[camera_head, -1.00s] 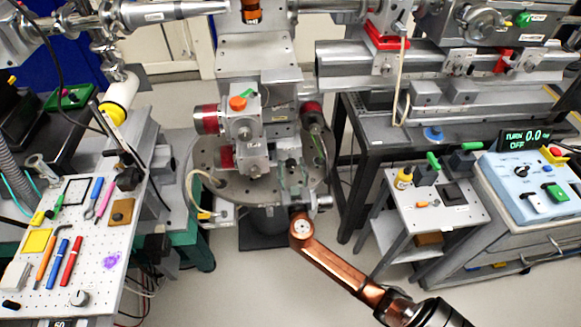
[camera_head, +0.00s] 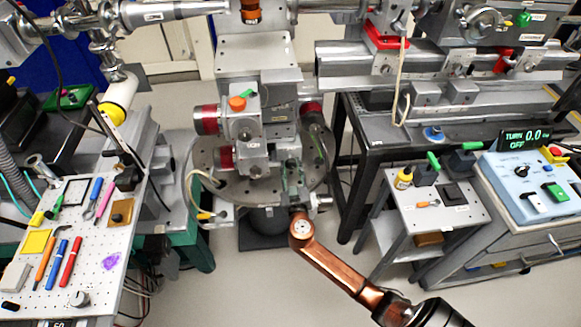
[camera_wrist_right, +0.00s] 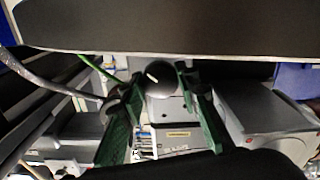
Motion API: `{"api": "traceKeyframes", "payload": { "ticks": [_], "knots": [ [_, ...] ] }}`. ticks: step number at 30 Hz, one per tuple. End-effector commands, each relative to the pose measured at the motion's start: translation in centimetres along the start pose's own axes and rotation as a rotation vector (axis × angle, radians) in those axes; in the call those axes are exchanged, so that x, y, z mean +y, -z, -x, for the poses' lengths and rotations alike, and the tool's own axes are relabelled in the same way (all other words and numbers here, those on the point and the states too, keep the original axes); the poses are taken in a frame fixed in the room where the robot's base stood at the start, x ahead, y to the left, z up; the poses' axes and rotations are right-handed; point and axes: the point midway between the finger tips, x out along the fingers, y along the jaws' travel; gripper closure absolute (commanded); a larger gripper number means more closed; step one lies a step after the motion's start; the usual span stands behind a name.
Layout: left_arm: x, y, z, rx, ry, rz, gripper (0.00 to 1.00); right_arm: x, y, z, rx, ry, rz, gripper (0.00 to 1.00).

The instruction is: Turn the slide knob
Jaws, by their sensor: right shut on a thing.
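The slide knob (camera_wrist_right: 160,80) is a dark round knob with a white pointer line, seen in the right wrist view. My right gripper (camera_wrist_right: 155,90) has its green fingers on either side of the knob and is shut on it. In the head view the right gripper (camera_head: 293,178) is at the front of the central stage stack, and the knob is hard to make out there. A display (camera_head: 525,138) at the right reads TURN 0.0 and OFF. My left gripper is not in view.
The round stage plate (camera_head: 205,160) with motors and cables surrounds the gripper. A small side table (camera_head: 440,215) with a yellow bottle and a blue control box (camera_head: 525,185) stand at the right. A white pegboard with tools (camera_head: 85,225) is at the left. The floor between is clear.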

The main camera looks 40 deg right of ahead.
Motion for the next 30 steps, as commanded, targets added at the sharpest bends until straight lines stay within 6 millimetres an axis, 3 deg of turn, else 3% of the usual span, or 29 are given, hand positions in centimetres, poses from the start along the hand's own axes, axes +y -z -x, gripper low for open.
{"api": "traceKeyframes", "payload": {
  "ticks": [9,19,20,27,30],
  "knots": [
    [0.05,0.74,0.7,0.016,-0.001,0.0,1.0,-0.14,-0.01,0.05,0.0,0.002,0.233,0.95],
    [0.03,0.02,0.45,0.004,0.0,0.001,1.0,-0.16,-0.01,0.05,0.001,0.003,0.246,0.95],
    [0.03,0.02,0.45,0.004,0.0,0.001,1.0,-0.16,-0.01,0.05,0.001,0.003,0.246,0.68],
    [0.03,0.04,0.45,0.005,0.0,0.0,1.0,-0.07,-0.01,0.03,0.0,0.001,0.245,0.53],
    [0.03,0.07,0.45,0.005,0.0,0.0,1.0,-0.04,-0.01,0.03,0.0,0.001,0.245,0.53]
  ]
}}
